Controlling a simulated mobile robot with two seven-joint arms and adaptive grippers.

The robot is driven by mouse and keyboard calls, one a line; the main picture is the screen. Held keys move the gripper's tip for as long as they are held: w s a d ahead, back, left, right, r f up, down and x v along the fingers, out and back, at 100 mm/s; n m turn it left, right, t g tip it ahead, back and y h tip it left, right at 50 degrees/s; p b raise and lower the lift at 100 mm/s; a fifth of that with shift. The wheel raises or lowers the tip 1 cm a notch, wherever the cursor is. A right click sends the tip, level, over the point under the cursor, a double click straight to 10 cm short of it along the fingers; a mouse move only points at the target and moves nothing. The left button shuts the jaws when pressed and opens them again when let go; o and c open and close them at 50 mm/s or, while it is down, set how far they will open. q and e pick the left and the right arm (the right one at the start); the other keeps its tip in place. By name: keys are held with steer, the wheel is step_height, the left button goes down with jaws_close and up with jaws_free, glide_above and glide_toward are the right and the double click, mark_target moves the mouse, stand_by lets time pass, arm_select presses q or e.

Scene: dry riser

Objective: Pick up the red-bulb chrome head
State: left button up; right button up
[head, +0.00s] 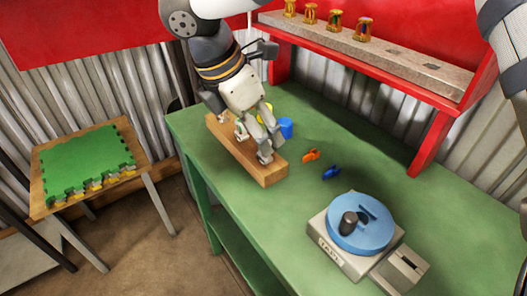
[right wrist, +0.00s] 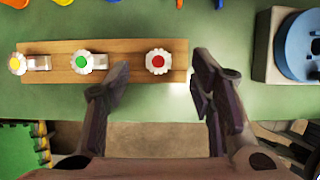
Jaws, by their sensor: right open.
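The red-bulb chrome head (right wrist: 158,61) sits near the right end of a wooden block (right wrist: 130,45) in the right wrist view. It looks like a light knob with a red centre. My right gripper (right wrist: 158,68) is open, with one finger on each side of the red-bulb head; I cannot tell whether they touch it. A green-bulb head (right wrist: 82,62) and a yellow-bulb head (right wrist: 16,64) stand to its left on the block. In the head view my right gripper (head: 266,146) is low over the block (head: 270,174) and hides the red-bulb head.
The block lies along the green bench's (head: 300,200) edge. A blue cup (head: 286,127), an orange piece (head: 311,156) and a blue piece (head: 331,173) lie beyond it. A blue-topped tape dispenser (head: 361,226) stands to the right. A stone shelf (head: 380,55) carries several brass items.

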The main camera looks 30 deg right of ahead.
mark_target(265, 161)
steer(key=x, duration=0.5)
jaws_close()
steer(key=shift+r, duration=0.1)
